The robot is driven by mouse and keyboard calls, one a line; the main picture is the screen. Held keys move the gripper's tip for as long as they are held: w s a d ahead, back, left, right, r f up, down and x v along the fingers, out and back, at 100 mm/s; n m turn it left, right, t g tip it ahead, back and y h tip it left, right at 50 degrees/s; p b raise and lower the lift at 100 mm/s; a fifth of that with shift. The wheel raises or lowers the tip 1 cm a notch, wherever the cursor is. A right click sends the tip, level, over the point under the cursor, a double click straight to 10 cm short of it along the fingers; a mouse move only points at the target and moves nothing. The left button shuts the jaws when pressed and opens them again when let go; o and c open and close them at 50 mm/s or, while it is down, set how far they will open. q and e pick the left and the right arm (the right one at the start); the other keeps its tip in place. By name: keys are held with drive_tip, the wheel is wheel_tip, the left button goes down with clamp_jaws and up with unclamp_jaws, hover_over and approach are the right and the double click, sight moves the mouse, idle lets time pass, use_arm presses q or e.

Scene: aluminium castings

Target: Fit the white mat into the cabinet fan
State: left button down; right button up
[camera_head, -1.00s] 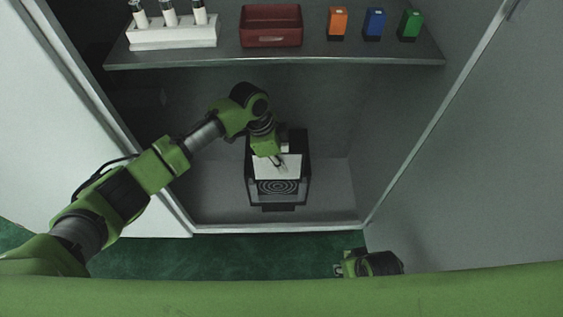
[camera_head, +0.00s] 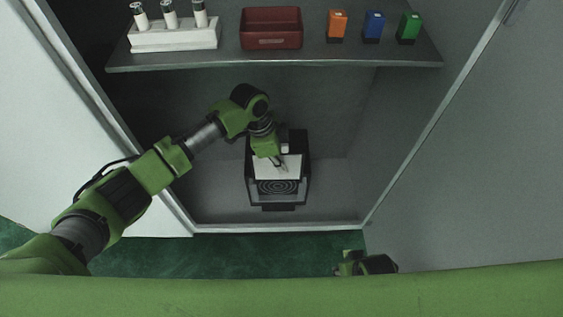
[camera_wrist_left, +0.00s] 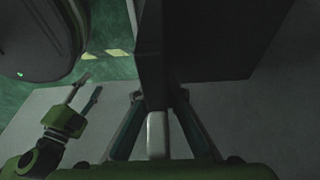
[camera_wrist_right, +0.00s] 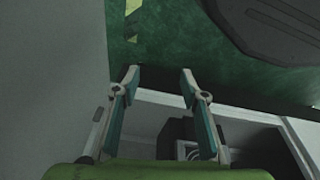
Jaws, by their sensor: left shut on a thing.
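The cabinet fan (camera_head: 278,203) is a black box-like frame with a ringed grille, standing on the cabinet floor. The white mat (camera_head: 292,172) lies across the upper part of the fan, above the rings. I cannot tell whether it is seated or just held there. My left gripper (camera_head: 281,163) is at the mat's back edge, shut on it. In the left wrist view a pale strip (camera_wrist_left: 156,135) shows between its fingers, below a dark panel. My right gripper (camera_wrist_right: 159,76) is open and empty, outside the cabinet front; the fan shows beyond it in the right wrist view (camera_wrist_right: 178,131).
A shelf (camera_head: 275,58) spans the cabinet above the fan. It holds a white rack (camera_head: 175,38) with white cylinders, a red bin (camera_head: 271,28), and orange (camera_head: 337,24), blue (camera_head: 375,24) and green (camera_head: 409,25) boxes. The cabinet floor beside the fan is clear.

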drive_tip(key=shift+s, duration=0.15)
idle(0.4)
use_arm(q)
drive_tip(key=shift+p, duration=0.3)
use_arm(e)
drive_tip(key=shift+s+f, duration=0.55)
drive_tip(key=shift+f, duration=0.25)
drive_tip(key=shift+f, duration=0.1)
drive_tip(key=shift+w+f, duration=0.15)
drive_tip(key=shift+f, duration=0.05)
use_arm(q)
drive_tip(key=shift+p, duration=0.3)
use_arm(e)
drive_tip(key=shift+s+d+f, duration=0.1)
drive_tip(key=shift+s+f, duration=0.5)
drive_tip(key=shift+f, duration=0.25)
